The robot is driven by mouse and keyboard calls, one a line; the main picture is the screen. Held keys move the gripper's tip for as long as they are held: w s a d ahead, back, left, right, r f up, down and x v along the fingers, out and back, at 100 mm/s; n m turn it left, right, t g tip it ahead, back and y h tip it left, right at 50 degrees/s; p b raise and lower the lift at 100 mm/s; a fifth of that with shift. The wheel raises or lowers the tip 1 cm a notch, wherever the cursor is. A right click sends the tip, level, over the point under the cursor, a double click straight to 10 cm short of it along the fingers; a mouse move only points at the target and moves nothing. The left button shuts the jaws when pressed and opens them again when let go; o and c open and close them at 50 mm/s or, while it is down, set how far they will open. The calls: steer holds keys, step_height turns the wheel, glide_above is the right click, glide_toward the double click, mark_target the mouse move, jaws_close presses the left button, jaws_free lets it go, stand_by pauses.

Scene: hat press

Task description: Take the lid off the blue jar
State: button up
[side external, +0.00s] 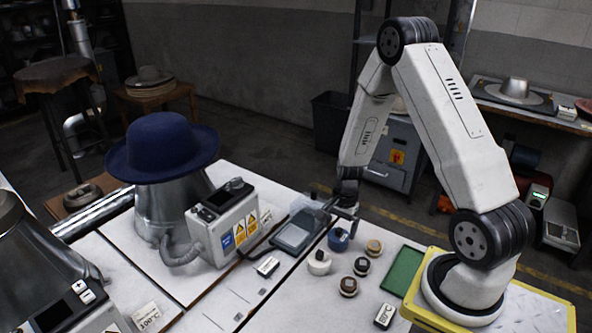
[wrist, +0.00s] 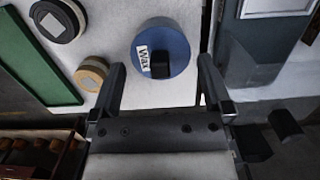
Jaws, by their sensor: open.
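The blue jar (side external: 338,242) stands on the white worktop, below my gripper (side external: 346,208). In the wrist view the blue jar (wrist: 178,38) is seen from above. Its round blue lid has a white "Wax" label and a black block-shaped knob (wrist: 160,65) in the middle. The lid is on the jar. My gripper (wrist: 161,66) is open and empty, with one finger on each side of the knob in that view. The gap in height between fingertips and knob cannot be judged. The jar's side is mostly hidden from above.
A white jar (side external: 319,263) stands close to the blue one. Several small round tins (side external: 373,248) lie to the right, beside a green mat (side external: 402,270). A grey scale-like device (side external: 294,232) is close on the left. A blue hat (side external: 163,146) sits on a metal form.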

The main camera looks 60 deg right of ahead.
mark_target(339, 229)
steer(key=shift+a+f, duration=0.1)
steer(key=shift+f, duration=0.55)
steer(key=c, duration=0.9)
steer(key=shift+r, duration=0.2)
steer(key=shift+r, duration=4.85)
